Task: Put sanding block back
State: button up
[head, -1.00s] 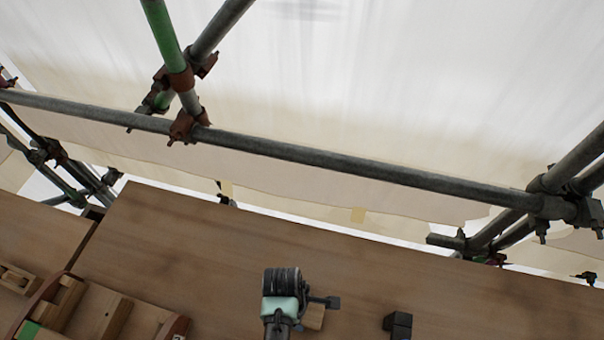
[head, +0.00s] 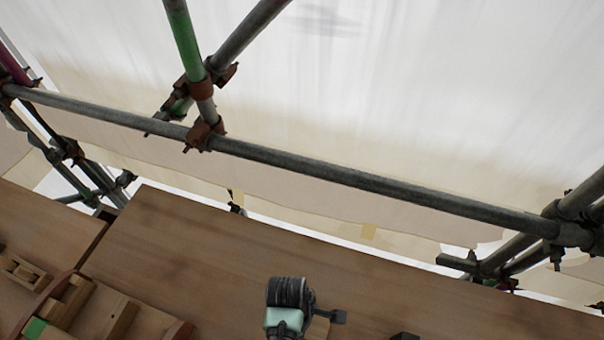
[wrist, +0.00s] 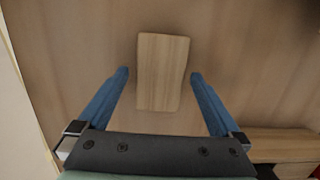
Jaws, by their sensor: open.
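A light wooden block (wrist: 162,70), which looks like the sanding block, lies on the wooden boards. In the wrist view it sits between the two blue fingers of my gripper (wrist: 158,76). The fingers are open, with a gap on each side of the block. I cannot tell how high they are above the boards.
A wooden tray (head: 66,285) with compartments, wooden pieces and a green patch is at the lower left. A dark object (head: 404,336) is cut off at the bottom edge. A scaffold rail (head: 330,172) crosses behind the boards (head: 200,250). Bare board lies left of my gripper.

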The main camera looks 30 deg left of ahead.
notch_tip(320, 180, up, 10)
jog(key=a, duration=0.1)
jog(key=w+a+r+m+t+y, duration=0.2)
jog(key=w+r+m+t, duration=0.15)
jog(key=w+r, duration=0.55)
jog(key=w+a+r+m+t+y, duration=0.2)
jog(key=w+r+m+t, duration=0.15)
jog(key=w+r, duration=0.45)
jog(key=w+d+r+m+t, duration=0.1)
jog(key=w+r+m+t, duration=0.15)
jog(key=r, duration=0.55)
jog(key=w+d+r+m+t, duration=0.1)
jog(key=w+d+r+t, duration=0.2)
jog(key=r, duration=0.4)
jog(key=s+d+r+m+t, duration=0.1)
jog(key=d+r+m+t, duration=0.25)
jog(key=r, duration=0.85)
jog(key=d+r+m+t, duration=0.3)
jog(key=r+t, duration=0.2)
jog(key=r, duration=0.7)
jog(key=s+d+r+m+t+h, duration=0.1)
jog(key=s+d+r+m+t, duration=0.1)
jog(key=s+r, duration=0.3)
jog(key=s+d+r+m+t+h, duration=0.1)
jog(key=s+r+t, duration=0.3)
jog(key=r, duration=0.5)
jog(key=shift+s+d+r+m, duration=0.15)
jog(key=shift+s+d+m, duration=0.45)
jog(key=shift+s+d, duration=0.15)
